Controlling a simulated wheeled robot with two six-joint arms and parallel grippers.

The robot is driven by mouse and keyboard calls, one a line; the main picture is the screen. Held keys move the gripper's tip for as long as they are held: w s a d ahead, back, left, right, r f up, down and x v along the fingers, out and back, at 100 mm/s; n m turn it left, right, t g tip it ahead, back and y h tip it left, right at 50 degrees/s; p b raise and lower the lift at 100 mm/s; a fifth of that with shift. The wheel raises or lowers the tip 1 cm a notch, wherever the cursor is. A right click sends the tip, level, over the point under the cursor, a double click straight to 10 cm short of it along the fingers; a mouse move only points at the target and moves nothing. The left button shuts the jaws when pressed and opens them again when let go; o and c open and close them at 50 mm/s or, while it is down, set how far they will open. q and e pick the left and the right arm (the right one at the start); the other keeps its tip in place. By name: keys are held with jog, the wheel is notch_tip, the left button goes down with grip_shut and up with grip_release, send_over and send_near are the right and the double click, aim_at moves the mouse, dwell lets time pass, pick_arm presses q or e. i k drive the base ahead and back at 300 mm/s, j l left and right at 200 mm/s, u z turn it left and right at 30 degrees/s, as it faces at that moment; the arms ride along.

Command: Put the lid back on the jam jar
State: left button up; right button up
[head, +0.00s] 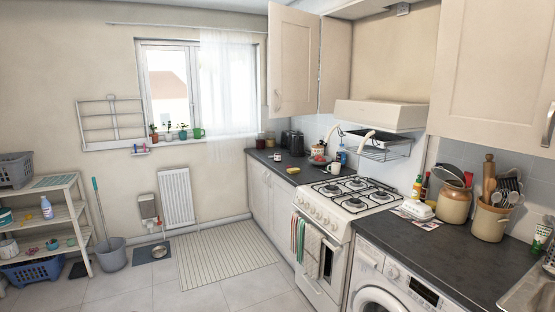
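Neither of my grippers is in the head view. Two small dark reddish-brown jars (260,140) stand close together at the far end of the counter, by the window corner. They are too small to tell whether either is the jam jar or has a lid on. A small white and dark item (277,157) lies in front of them, too small to name. I cannot pick out a loose lid.
The dark counter (465,253) runs along the right, with a gas stove (351,196) between its parts and a washer (385,285) below. A wall cupboard door (295,62) hangs open. A striped mat (226,261) lies on clear floor. Shelves (52,218) stand left.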

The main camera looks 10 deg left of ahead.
aim_at(278, 154)
jog(key=i+j+u, duration=0.35)
jog(key=i, duration=0.3)
jog(key=i+u, duration=0.45)
jog(key=i, duration=2.5)
jog(key=i+j+z, duration=0.1)
jog(key=i, duration=0.45)
jog(key=i+j+z, duration=0.15)
jog(key=i, duration=0.4)
jog(key=i+j+z, duration=0.1)
jog(key=i, duration=0.45)
jog(key=i+j+z, duration=0.2)
jog(key=i+z, duration=0.15)
jog(key=z, duration=0.15)
jog(key=i+j+z, duration=0.3)
jog(key=z, duration=0.2)
jog(key=i+j+z, duration=0.3)
jog(key=j+z, duration=0.2)
jog(key=i+j+z, duration=0.2)
jog(key=j+z, duration=0.25)
